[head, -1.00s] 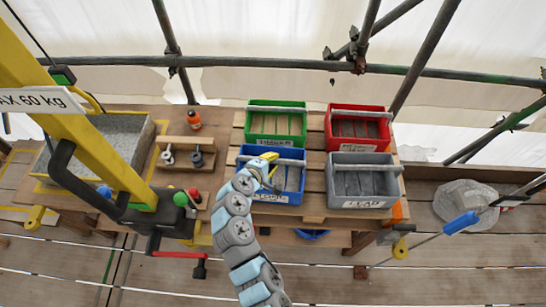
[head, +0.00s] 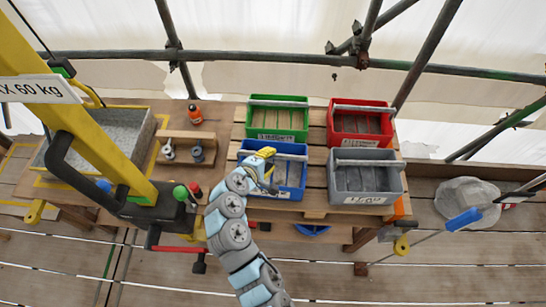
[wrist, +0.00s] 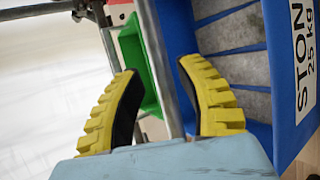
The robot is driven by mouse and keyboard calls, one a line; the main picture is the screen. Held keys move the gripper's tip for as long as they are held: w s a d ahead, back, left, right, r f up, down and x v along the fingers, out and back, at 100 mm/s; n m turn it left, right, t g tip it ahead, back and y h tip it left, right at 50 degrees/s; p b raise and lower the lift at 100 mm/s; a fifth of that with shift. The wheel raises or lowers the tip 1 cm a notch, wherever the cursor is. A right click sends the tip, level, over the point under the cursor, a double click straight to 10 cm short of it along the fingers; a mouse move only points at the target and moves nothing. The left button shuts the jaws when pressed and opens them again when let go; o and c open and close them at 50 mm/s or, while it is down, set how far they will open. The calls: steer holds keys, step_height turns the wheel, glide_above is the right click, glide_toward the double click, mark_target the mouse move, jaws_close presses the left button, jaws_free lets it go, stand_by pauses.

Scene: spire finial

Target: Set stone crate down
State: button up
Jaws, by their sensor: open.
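The blue stone crate (head: 290,183) rests on the slatted bench top, front left of a group of crates. Its label and several grey slabs inside show in the wrist view (wrist: 282,100). A grey bar handle (head: 290,156) spans its top. My gripper (head: 266,166) is at the left part of this handle. In the wrist view my gripper (wrist: 165,105) has its yellow fingers apart, with the handle bar (wrist: 163,50) passing between them; neither finger clearly touches it. My gripper hides part of the crate's left side.
The green crate (head: 277,117) stands behind, the red crate (head: 360,122) behind right, the grey lead crate (head: 366,183) close on the right. A yellow hoist column (head: 100,150) and stone trough (head: 130,125) are at left. Scaffold tubes (head: 290,58) run behind.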

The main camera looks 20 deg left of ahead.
steer(key=b+v, duration=0.2)
steer(key=v, duration=1.2)
steer(key=shift+r+b, duration=0.2)
steer(key=shift+b, duration=0.2)
steer(key=shift+s+a, duration=0.1)
